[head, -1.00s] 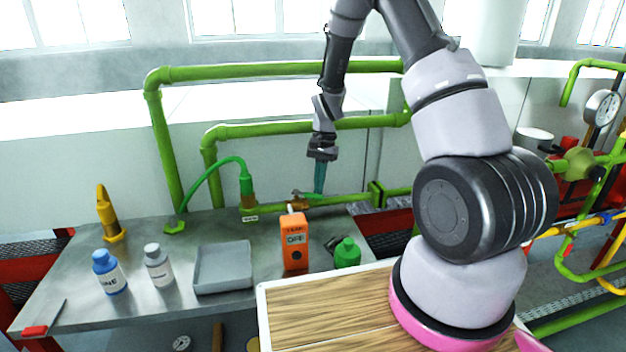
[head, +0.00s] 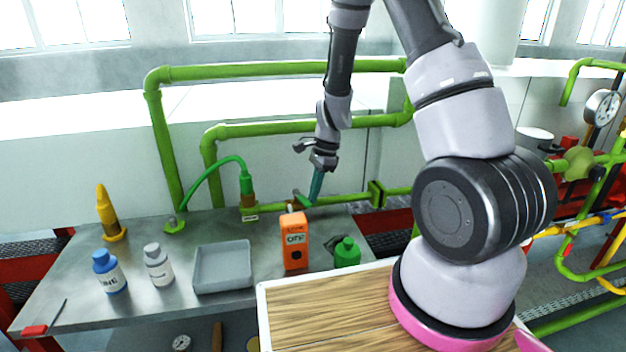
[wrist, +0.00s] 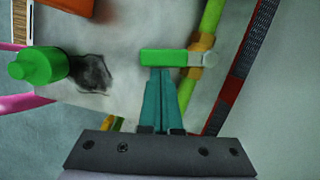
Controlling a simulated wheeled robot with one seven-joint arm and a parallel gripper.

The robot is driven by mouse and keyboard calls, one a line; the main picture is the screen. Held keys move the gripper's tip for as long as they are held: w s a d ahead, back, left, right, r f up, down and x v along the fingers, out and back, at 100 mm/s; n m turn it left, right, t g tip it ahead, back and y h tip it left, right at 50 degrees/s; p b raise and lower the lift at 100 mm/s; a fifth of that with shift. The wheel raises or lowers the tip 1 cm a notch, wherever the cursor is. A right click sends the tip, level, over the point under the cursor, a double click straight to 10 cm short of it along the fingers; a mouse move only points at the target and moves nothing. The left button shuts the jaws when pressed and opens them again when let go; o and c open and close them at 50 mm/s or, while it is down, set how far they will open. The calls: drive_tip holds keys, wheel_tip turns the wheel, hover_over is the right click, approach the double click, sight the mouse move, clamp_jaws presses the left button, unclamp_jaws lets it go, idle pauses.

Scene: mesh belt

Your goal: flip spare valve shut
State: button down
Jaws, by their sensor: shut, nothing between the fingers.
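A brass valve (head: 307,203) with a green lever (head: 301,197) sits on the low green pipe behind the orange box. In the wrist view the lever (wrist: 165,57) points left from its pivot, across the pipe at a steep angle. The brass body (wrist: 200,50) shows beside the pivot. My gripper (head: 313,200) is shut and empty, with teal fingers pointing down at the valve. In the wrist view its fingertips (wrist: 160,72) are at the long side of the lever, touching or nearly so. No label naming this valve is readable.
An orange box (head: 295,243), a green bottle (head: 347,253) and a grey tray (head: 223,267) stand in front of the pipe. A curved green hose (head: 215,165) rises at left. A higher green pipe (head: 270,128) runs behind my gripper.

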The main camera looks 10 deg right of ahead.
drive_tip(key=shift+w+a, duration=0.1)
drive_tip(key=shift+w, duration=0.05)
drive_tip(key=shift+w+a, duration=0.3)
drive_tip(key=shift+w, duration=0.25)
drive_tip(key=d, duration=0.2)
drive_tip(key=w+d, duration=0.1)
drive_tip(key=d, duration=0.1)
drive_tip(key=shift+d, duration=0.15)
drive_tip(key=v, duration=1)
drive_tip(key=shift+a, duration=0.2)
drive_tip(key=shift+s, duration=0.1)
